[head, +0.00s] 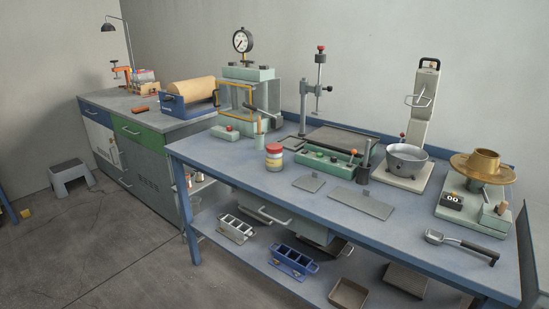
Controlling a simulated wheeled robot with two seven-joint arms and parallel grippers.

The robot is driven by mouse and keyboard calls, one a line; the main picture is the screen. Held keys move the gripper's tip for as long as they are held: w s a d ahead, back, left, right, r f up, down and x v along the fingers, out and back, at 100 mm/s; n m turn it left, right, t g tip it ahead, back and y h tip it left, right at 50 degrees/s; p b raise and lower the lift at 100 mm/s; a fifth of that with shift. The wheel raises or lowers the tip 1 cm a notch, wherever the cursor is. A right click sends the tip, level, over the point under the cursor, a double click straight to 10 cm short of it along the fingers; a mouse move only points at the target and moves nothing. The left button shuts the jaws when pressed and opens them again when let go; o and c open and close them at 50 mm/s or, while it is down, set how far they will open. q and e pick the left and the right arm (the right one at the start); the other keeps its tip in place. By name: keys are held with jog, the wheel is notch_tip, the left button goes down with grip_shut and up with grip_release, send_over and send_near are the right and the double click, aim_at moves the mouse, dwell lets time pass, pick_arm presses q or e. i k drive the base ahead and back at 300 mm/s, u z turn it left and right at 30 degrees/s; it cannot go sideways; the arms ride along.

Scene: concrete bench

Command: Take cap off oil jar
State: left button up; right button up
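A small jar (274,162) with a yellow and white body stands upright on the blue bench, left of the middle of the head view. A red cap (273,149) sits on top of it. It looks like the oil jar, but its label is too small to read. Neither of my grippers is in view, and nothing touches the jar.
A brush-like tool in a green holder (259,132) stands just behind the jar. A green box with levers (325,161) is to its right, and flat grey plates (361,203) lie in front. A metal bowl (406,158) and a scoop (461,245) are farther right.

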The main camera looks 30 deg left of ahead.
aim_at(273, 161)
jog(key=u, duration=2.45)
jog(key=i, duration=2.95)
jog(key=z, duration=3.15)
